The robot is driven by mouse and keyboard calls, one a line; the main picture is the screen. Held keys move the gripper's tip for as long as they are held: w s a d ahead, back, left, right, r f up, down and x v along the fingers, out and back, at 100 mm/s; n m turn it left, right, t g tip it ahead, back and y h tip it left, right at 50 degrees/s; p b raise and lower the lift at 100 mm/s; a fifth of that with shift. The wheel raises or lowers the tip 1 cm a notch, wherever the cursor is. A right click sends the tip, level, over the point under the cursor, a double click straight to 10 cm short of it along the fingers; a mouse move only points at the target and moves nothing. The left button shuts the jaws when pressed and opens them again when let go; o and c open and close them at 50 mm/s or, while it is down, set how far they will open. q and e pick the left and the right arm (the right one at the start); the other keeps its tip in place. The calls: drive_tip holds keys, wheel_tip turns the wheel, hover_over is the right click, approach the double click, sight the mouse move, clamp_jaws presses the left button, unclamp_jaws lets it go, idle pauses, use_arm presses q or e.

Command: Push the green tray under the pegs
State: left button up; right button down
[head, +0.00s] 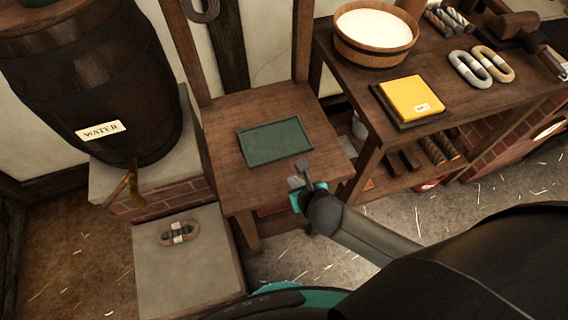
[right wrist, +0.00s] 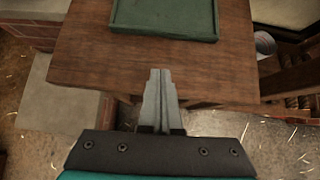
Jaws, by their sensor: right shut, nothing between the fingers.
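The green tray (head: 275,142) is a shallow rectangle lying flat on the small wooden table (head: 228,180). It also shows at the top of the right wrist view (right wrist: 165,18). My right gripper (head: 300,178) is at the table's front edge, in front of the tray and apart from it. Its fingers (right wrist: 158,95) are together with nothing between them, pointing towards the tray's near edge. The pegs cannot be made out for certain; a coil of rope (head: 203,10) hangs above the back of the table. My left gripper is not in view.
A barrel (head: 95,75) with a tap stands left on a stone and brick base. A rope coil (head: 179,232) lies on a low block. The right bench holds a wooden tub (head: 375,35), a yellow block (head: 411,96) and rope pieces. Bare tabletop surrounds the tray.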

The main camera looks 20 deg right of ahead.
sight(268, 130)
drive_tip(key=b+x, duration=0.2)
drive_tip(key=x, duration=0.3)
drive_tip(key=shift+w+f, duration=0.1)
drive_tip(key=shift+f, duration=0.1)
drive_tip(key=w, duration=0.3)
drive_tip(key=shift+w+a, duration=0.1)
drive_tip(key=shift+w, duration=0.05)
drive_tip(key=shift+w+b, duration=0.3)
drive_tip(key=shift+w, duration=0.2)
drive_tip(key=shift+w, duration=0.1)
drive_tip(key=shift+w+a, duration=0.1)
drive_tip(key=shift+w, duration=0.15)
drive_tip(key=w, duration=0.3)
drive_tip(key=w+b, duration=0.1)
drive_tip(key=w, duration=0.3)
drive_tip(key=w+b, duration=0.1)
drive_tip(key=w, duration=0.3)
drive_tip(key=shift+a, duration=0.3)
